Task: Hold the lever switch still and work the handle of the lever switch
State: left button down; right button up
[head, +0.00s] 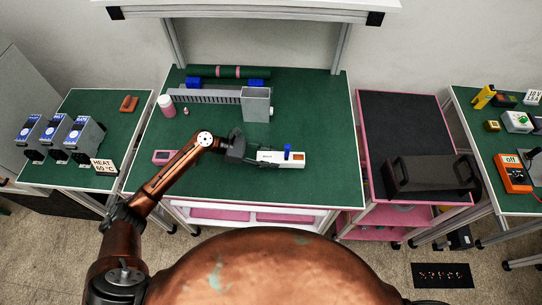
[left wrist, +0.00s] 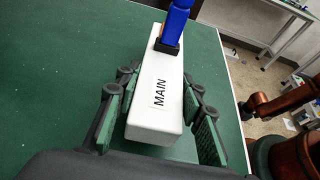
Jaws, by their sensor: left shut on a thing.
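The lever switch (head: 268,158) is a white box on the green bench, labelled MAIN in the left wrist view (left wrist: 147,120). Its blue handle (head: 288,149) stands up from a dark mount on top, near the end away from my gripper. It also shows at the top of the left wrist view (left wrist: 176,20). My left gripper (head: 252,156) is shut on the white box, with a green-padded finger along each side, as the left wrist view shows (left wrist: 158,125). The handle is free of any gripper. My right gripper does not show in the head view.
A grey box (head: 257,104), a slotted grey duct (head: 205,96) and a pink bottle (head: 166,105) stand farther back. A pink-edged device (head: 164,157) lies to the left. The bench right of the switch is clear. A pink cart (head: 415,199) stands beyond it.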

pick_arm(q)
jog(key=shift+f+b, duration=0.5)
jog(key=shift+f, duration=1.1)
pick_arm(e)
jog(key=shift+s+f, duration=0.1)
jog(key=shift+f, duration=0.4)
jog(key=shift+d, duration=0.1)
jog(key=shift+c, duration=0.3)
